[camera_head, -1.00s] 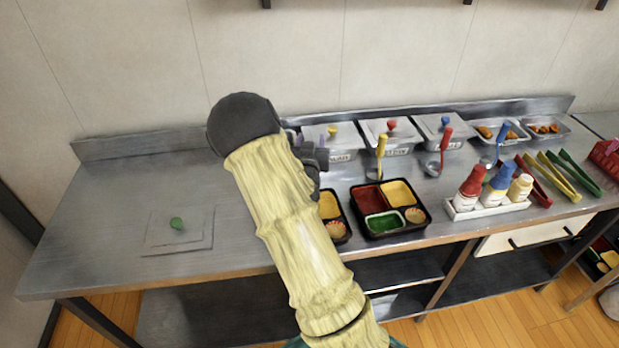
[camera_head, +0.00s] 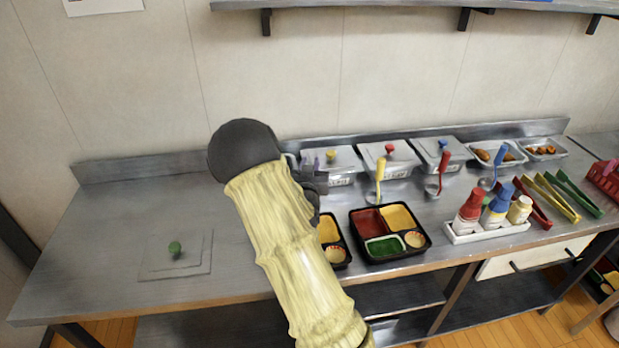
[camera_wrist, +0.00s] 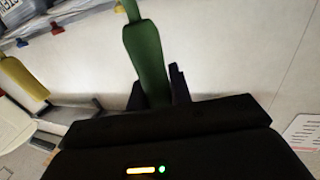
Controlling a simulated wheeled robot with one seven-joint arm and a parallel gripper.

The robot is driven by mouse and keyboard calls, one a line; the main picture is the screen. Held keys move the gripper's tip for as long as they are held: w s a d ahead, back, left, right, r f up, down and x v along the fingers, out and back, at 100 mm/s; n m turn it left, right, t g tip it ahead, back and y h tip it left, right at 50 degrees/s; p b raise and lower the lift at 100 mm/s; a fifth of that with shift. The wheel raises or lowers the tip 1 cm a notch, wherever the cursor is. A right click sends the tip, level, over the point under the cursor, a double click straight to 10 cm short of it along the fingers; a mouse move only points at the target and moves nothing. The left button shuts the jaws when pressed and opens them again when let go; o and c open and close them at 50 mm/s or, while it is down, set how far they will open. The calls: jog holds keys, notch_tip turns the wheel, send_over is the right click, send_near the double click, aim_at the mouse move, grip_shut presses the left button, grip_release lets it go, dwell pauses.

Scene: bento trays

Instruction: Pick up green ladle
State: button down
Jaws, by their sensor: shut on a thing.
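In the wrist view the green ladle (camera_wrist: 146,50) shows as a green handle that rises between the two dark fingers of my gripper (camera_wrist: 157,92). The gripper is shut on this handle. The ladle's bowl cannot be made out. In the head view my gripper (camera_head: 316,180) is mostly hidden behind my own pale arm, above the back of the counter, and the green ladle cannot be seen there.
Yellow (camera_head: 379,172), red (camera_head: 443,163) and blue (camera_head: 499,160) ladles stand to the right. Black bento trays (camera_head: 412,247) lie near the front edge. A square lid with a green knob (camera_head: 175,248) lies left on the counter (camera_head: 110,215), with clear metal around it. A shelf (camera_head: 400,5) hangs above.

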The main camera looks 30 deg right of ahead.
notch_tip(320, 180, up, 10)
jog(key=shift+f, duration=0.15)
dwell(0.3)
jog(key=shift+w, duration=0.1)
dwell(0.4)
